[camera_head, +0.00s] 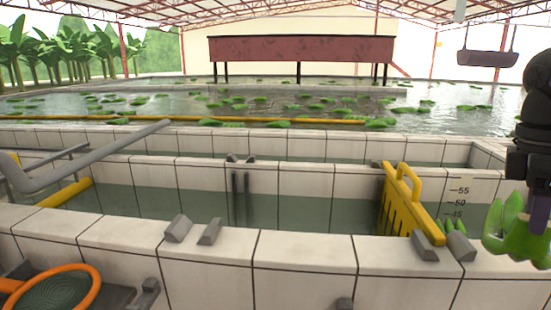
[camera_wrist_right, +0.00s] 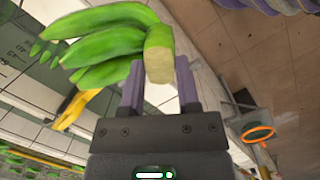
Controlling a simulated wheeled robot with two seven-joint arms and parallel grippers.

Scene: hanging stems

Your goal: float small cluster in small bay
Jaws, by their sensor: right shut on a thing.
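A small cluster of green bananas (camera_head: 515,238) hangs at the right edge of the head view, above the tiled front wall. My right gripper (camera_head: 539,208) is shut on its cut crown; in the right wrist view the pale cut stub (camera_wrist_right: 158,62) sits between the purple fingers (camera_wrist_right: 158,88), with the fruits pointing left. A yellow slotted gate (camera_head: 405,205) with a handle stands across the water trough. The shorter bay, with a depth scale (camera_head: 458,190), lies right of the gate, partly hidden by the wall. The cluster is at this bay's right front side, above the rim. My left gripper is out of view.
The longer water bay (camera_head: 310,212) lies left of the gate, with empty dark slots (camera_head: 240,195) and grey brackets (camera_head: 178,229) on the wall. Grey pipes (camera_head: 90,160) cross at left. An orange hoop net (camera_head: 50,290) lies lower left. A pond with floating green clusters lies behind.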

